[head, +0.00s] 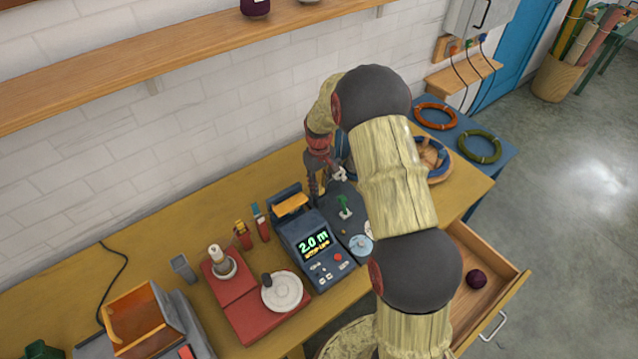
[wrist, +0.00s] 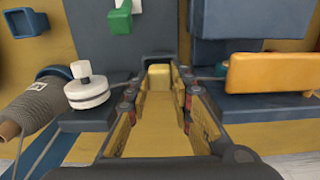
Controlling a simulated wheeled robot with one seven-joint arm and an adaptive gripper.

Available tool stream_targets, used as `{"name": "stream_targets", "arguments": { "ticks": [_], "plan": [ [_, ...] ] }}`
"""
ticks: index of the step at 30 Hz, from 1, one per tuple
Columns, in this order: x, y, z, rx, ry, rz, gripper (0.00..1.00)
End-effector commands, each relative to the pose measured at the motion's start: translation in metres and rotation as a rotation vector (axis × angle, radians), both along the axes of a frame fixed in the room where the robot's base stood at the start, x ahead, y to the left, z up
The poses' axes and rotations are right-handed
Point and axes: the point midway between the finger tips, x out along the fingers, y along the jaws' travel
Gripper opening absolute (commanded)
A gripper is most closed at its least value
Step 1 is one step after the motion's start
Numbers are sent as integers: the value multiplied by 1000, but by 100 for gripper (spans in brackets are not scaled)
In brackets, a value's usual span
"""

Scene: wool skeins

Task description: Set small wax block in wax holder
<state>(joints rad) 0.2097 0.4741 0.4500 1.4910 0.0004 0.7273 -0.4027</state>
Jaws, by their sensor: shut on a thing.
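A small yellow block (wrist: 159,77), which looks like the wax block, is between the fingertips of my gripper (wrist: 159,92) in the wrist view. My gripper is shut on it, above the dark blue-grey winding machine. In the head view my gripper (head: 316,180) is behind the machine, near the wall, and the block cannot be made out there. A small open blue square cup (wrist: 25,21), possibly the wax holder, sits on the yellow surface at the upper left of the wrist view. It looks empty and is apart from my gripper.
A white knob (wrist: 86,92) and a grey yarn cone (wrist: 40,104) are left of the fingers. A green part (wrist: 121,21) is ahead and a yellow-orange part (wrist: 269,73) is to the right. The meter display (head: 313,243) and an open drawer (head: 503,290) show in the head view.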

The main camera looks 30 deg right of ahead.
Motion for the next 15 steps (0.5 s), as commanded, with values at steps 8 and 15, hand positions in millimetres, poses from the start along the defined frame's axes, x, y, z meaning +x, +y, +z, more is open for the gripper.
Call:
{"name": "stream_targets", "arguments": {
  "ticks": [8, 15],
  "plan": [
    [0, 0, -6, 0, -1, 0, 7],
    [0, 0, -5, 0, -1, 0, 29]
  ]
}}
